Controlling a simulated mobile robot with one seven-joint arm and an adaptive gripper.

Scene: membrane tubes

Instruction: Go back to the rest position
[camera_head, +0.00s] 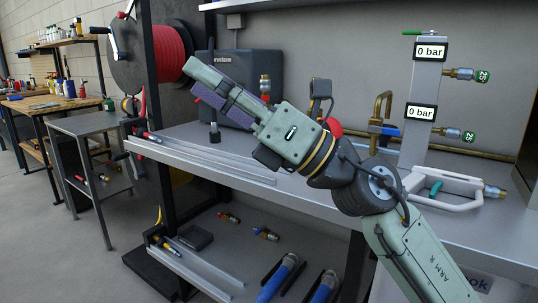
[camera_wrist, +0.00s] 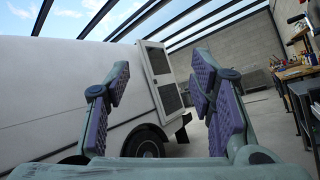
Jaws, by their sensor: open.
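My gripper (camera_head: 212,88) is raised above the workbench at the left of centre in the head view, pointing to the upper left. In the wrist view my gripper (camera_wrist: 163,85) shows its two purple-padded fingers spread apart with nothing between them. The wrist camera faces a white vehicle (camera_wrist: 60,90) with a dark wheel, beyond the fingers and apart from them. My arm hides part of the bench and of the things behind it.
The steel workbench (camera_head: 240,166) carries a stand (camera_head: 420,75) with two "0 bar" displays and green-tagged valves. A red hose reel (camera_head: 165,52) and a dark case (camera_head: 262,68) are behind my gripper. Blue-ended tubes (camera_head: 280,278) lie on the lower shelf. Floor at left is open.

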